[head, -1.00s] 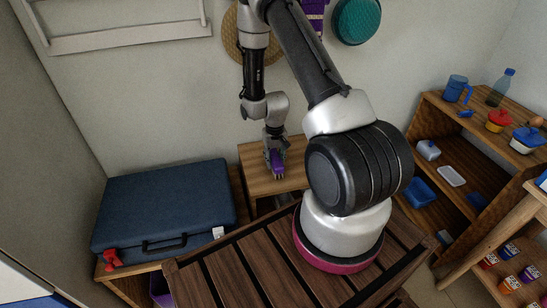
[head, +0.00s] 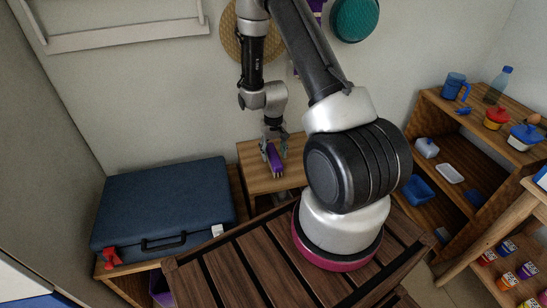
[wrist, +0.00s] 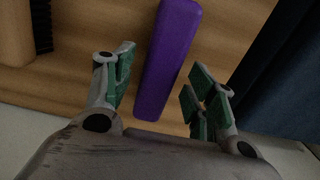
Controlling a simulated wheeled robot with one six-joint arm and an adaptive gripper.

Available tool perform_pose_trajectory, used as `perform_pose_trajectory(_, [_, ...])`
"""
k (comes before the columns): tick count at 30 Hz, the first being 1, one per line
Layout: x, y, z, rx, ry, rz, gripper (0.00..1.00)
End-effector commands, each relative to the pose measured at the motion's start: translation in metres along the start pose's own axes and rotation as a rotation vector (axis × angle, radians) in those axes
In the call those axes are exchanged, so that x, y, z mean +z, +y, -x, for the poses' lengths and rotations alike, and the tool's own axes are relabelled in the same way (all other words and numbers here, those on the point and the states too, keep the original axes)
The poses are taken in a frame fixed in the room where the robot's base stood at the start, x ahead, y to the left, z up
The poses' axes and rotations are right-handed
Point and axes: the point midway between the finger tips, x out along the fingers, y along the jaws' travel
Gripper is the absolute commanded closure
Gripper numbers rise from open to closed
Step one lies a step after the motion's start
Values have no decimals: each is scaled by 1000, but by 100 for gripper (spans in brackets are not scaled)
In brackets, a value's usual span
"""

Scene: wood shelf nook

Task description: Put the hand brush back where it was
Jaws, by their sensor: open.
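The purple hand brush (head: 274,158) lies on the small wooden table (head: 254,182) against the back wall. In the wrist view the purple brush (wrist: 168,60) runs lengthwise between my gripper's spread green-padded fingers, with a gap on both sides. My gripper (head: 275,146) is open just above the brush in the head view, and its fingers (wrist: 158,92) hold nothing. Whether the brush's underside rests flat is hidden.
A blue suitcase (head: 164,205) lies on a wooden bench at the left. A wooden shelf (head: 470,150) with several containers stands at the right. A slatted wooden surface (head: 225,275) is in front. A teal round item (head: 355,20) hangs on the wall.

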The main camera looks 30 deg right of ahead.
Motion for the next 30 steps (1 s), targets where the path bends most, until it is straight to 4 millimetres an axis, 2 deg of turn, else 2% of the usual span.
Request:
perform_pose_trajectory(1, [-1, 0, 13, -1, 4, 0, 44])
perform_pose_trajectory(6, [-1, 0, 52, -1, 4, 0, 44])
perform_pose_trajectory(9, [-1, 0, 70, -1, 3, 0, 44])
perform_pose_trajectory(17, [0, -1, 101, -1, 9, 4, 44])
perform_pose_trajectory(19, [0, -2, 119, -3, 21, 13, 44])
perform_pose_trajectory(22, [5, -6, 163, -9, 56, 34, 44])
perform_pose_trajectory(24, [14, -8, 206, -14, 88, 56, 44])
perform_pose_trajectory(26, [27, -10, 241, -19, 116, 78, 44])
perform_pose_trajectory(30, [68, -10, 313, -28, 178, 125, 44])
